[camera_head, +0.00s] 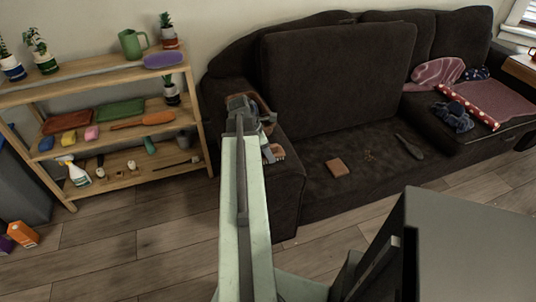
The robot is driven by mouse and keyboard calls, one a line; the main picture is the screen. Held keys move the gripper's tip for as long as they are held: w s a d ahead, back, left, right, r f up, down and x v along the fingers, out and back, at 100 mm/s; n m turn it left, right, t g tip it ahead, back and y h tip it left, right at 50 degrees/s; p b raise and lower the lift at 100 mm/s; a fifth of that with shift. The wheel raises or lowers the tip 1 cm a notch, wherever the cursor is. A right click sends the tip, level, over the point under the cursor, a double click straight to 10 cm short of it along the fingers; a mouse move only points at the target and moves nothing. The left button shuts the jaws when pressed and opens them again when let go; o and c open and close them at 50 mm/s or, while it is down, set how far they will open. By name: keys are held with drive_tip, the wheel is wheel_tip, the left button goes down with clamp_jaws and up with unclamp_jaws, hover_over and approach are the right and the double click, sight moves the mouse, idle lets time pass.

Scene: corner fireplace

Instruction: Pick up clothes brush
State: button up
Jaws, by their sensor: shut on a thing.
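My gripper (267,150) is over the left arm of the dark sofa (340,75), largely hidden behind my pale green arm. A small tan and brown piece, which looks like the clothes brush (277,152), shows just right of my arm at the gripper's end. My gripper is shut on it. Only part of the brush is visible, and I cannot tell whether it still touches the sofa arm.
A brown curved item (264,108) is by my wrist. A brown square (337,168) and a dark elongated item (409,146) lie on the seat. A wooden shelf (98,75) with pots and trays stands left. Bare floor (150,245) lies before it.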

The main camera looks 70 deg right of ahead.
wheel_tip(320, 180, up, 10)
drive_tip(key=p, duration=1)
drive_tip(key=shift+r, duration=0.15)
